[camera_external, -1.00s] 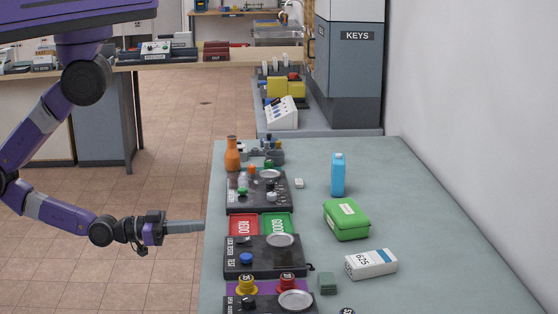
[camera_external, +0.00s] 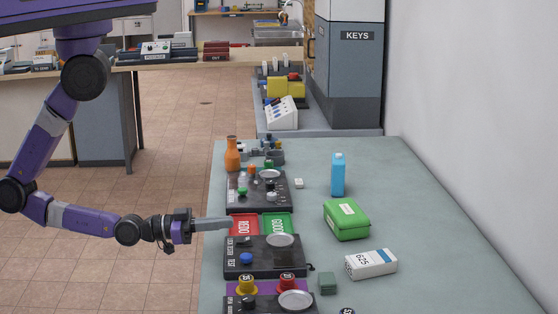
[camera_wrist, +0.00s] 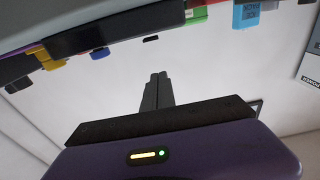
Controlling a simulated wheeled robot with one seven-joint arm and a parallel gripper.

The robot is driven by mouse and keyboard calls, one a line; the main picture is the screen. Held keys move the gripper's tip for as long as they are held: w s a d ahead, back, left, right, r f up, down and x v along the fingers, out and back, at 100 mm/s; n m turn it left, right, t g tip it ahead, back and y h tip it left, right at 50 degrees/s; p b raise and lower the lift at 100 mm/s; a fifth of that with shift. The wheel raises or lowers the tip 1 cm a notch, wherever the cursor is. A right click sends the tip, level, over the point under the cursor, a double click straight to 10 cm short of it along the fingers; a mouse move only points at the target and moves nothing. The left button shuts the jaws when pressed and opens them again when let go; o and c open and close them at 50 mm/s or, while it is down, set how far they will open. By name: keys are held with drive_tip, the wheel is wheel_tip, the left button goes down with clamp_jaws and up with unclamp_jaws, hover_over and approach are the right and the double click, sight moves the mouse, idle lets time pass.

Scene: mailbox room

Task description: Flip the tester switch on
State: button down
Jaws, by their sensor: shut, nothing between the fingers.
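A black tester box (camera_external: 290,262) with a blue knob (camera_external: 246,259), a small black switch-like part (camera_external: 243,240) and a round metal plate (camera_external: 280,240) sits near the bench's left edge. Its lettering is too small to read surely, and the switch position cannot be told. A second black box (camera_external: 236,200) stands farther back, and a third (camera_external: 262,303) is cut off in front. My gripper (camera_external: 229,223) is shut and empty, its tips at the red tray's left edge, just behind the tester. Contact cannot be told. The shut fingers (camera_wrist: 157,82) also show in the wrist view.
Red (camera_external: 243,218) and green (camera_external: 277,232) trays lie between two boxes. An orange bottle (camera_external: 232,155) stands behind. The bench's (camera_external: 450,270) right side is clear.

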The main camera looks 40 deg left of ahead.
sight(240, 240)
drive_tip(key=x, duration=0.3)
drive_tip(key=shift+f, duration=0.3)
wheel_tip(240, 240, down, 2)
drive_tip(key=shift+w+d+f, duration=0.25)
drive_tip(key=shift+w+f, duration=0.05)
drive_tip(key=shift+f, duration=0.35)
drive_tip(key=shift+r, duration=0.1)
drive_tip(key=shift+r+p, duration=0.1)
drive_tip(key=shift+p, duration=1.05)
drive_tip(key=shift+w+d+f+g+y+p, duration=0.15)
drive_tip(key=shift+f+g+y+p, duration=0.2)
drive_tip(key=shift+p, duration=0.35)
drive_tip(key=shift+d, duration=0.1)
drive_tip(key=shift+w+f, duration=0.1)
drive_tip(key=shift+f, duration=0.05)
